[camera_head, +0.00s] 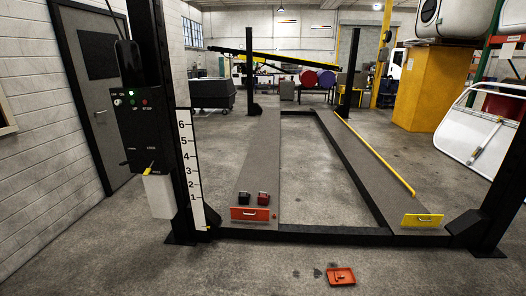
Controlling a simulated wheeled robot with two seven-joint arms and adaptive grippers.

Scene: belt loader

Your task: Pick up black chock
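The black chock (244,198) sits on the near end of the left runway of the lift (256,150). A red chock (263,198) stands close to its right on the same runway. Both have a handle-like top and stand just behind an orange-red end plate (250,214). Neither of my grippers shows in the head view.
A lift post with a control box (138,105) and height scale stands at the left. The right runway (385,178) ends in a yellow plate (422,220). A small orange-red tray (341,276) lies on the floor in front. The concrete floor before the lift is otherwise mostly clear.

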